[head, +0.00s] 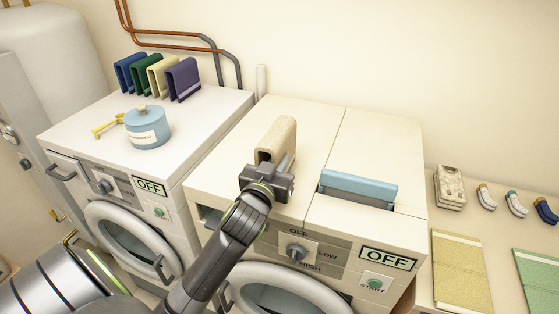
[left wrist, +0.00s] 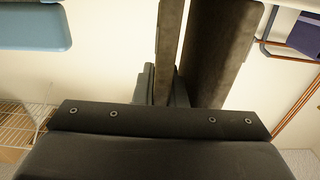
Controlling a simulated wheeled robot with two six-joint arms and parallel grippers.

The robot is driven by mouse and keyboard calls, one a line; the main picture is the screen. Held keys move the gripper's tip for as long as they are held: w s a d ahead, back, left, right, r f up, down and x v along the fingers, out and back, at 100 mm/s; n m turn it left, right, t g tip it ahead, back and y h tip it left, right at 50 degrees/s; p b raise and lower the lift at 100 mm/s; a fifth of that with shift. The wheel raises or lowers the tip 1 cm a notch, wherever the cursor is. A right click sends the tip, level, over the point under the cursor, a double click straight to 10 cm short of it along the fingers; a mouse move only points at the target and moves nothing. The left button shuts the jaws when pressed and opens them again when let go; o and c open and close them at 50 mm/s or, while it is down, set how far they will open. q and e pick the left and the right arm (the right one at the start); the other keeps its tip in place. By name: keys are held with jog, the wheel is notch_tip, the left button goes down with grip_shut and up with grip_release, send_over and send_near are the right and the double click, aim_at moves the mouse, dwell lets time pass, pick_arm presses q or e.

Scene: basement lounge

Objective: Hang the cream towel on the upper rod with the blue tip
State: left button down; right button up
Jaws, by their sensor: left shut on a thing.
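A cream towel (head: 277,138), folded over into an upright inverted-U shape, is in my left gripper (head: 270,172) in the head view, over the top of the right-hand machine. The gripper is shut on its near end. In the left wrist view the towel (left wrist: 220,50) hangs dark and shaded in the jaws; the fingertips are partly hidden. I cannot tell its exact height above the machine top. No rod with a blue tip shows in either view. My right gripper is not in view.
The right-hand machine (head: 390,152) has a raised blue flap (head: 358,187). The left-hand machine (head: 85,133) carries a blue pot (head: 148,128), a yellow scoop (head: 108,125) and several folded cloths, one purple (head: 184,80). Folded cloths and socks lie on the right counter (head: 505,235).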

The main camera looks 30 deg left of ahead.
pick_arm(q)
jog(key=shift+s+r, duration=0.1)
jog(key=shift+f, duration=0.25)
jog(key=c, duration=1.5)
grip_release()
jog(key=shift+c, duration=0.2)
jog(key=shift+o, duration=0.3)
jog(key=shift+r, duration=0.2)
